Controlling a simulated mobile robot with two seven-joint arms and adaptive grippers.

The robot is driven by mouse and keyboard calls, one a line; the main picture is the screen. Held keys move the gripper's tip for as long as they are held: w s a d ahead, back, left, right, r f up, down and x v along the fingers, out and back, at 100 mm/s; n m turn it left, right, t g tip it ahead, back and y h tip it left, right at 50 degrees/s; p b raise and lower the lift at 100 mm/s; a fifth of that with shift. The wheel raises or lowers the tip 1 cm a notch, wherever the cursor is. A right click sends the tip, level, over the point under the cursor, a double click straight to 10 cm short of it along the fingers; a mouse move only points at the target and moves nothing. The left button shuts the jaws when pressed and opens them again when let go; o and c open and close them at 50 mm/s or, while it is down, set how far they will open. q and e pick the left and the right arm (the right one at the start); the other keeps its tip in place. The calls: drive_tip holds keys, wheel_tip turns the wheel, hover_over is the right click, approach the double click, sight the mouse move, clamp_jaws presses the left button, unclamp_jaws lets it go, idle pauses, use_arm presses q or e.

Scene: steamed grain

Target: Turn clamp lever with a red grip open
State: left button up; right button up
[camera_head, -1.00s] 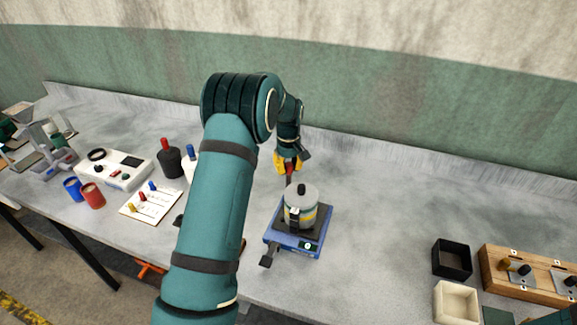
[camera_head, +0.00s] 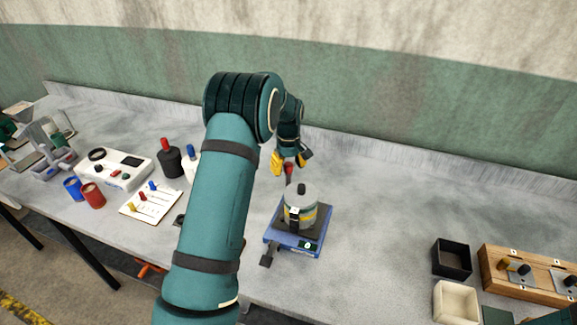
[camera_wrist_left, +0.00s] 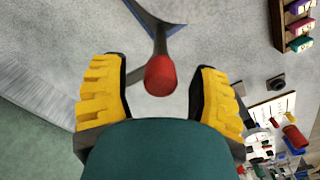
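The clamp lever's red grip (camera_head: 288,169) stands up behind the grey pot (camera_head: 300,205) on the blue-based device (camera_head: 297,243). In the left wrist view the red grip (camera_wrist_left: 160,76) sits at the end of a dark lever arm (camera_wrist_left: 147,25), between my two yellow fingers. My left gripper (camera_head: 290,162) is open around the grip, with a visible gap on each side of it. The lever's lower end is hidden behind the pot in the head view. My right gripper is not in view.
A black bin (camera_head: 452,258), a cream bin (camera_head: 456,303) and a wooden block (camera_head: 530,275) stand at the right. Bottles, a white panel device (camera_head: 113,170) and red and blue cups are at the left. The bench behind and right of the pot is clear.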

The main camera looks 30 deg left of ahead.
sight(288, 164)
use_arm(q)
wheel_tip(288, 164, up, 12)
idle(0.6)
idle(0.5)
